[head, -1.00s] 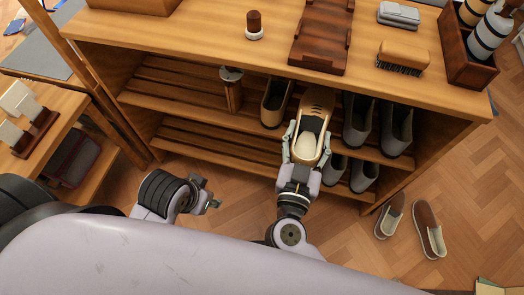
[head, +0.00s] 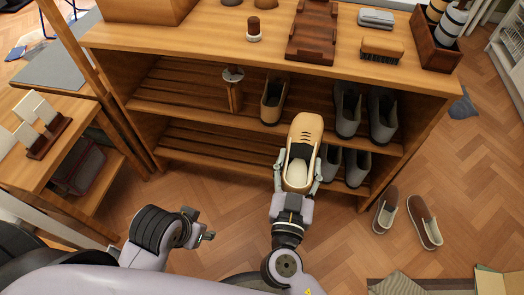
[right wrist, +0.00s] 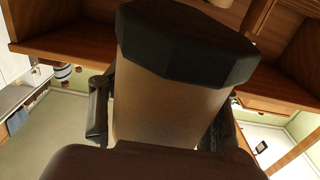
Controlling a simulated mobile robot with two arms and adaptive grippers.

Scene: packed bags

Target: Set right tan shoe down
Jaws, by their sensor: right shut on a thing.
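My right gripper (head: 297,190) is shut on a tan shoe (head: 306,132), with its fingers on both sides of the heel end. The shoe's toe points toward the shelf, and the shoe is held in front of the shelf unit. In the right wrist view the shoe (right wrist: 170,100) fills the middle, with its dark sole end up. Another tan shoe (head: 273,100) stands on the upper shelf, left of the held one. My left gripper (head: 205,236) is low at the left, over the floor; its fingers are too small to judge.
Grey shoes (head: 382,117) stand on the upper shelf at the right, with more grey shoes (head: 357,167) below. A wooden post (head: 234,92) stands left of the tan shoe. Brown shoes (head: 425,222) lie on the floor. The lower shelf (head: 215,146) is bare at the left.

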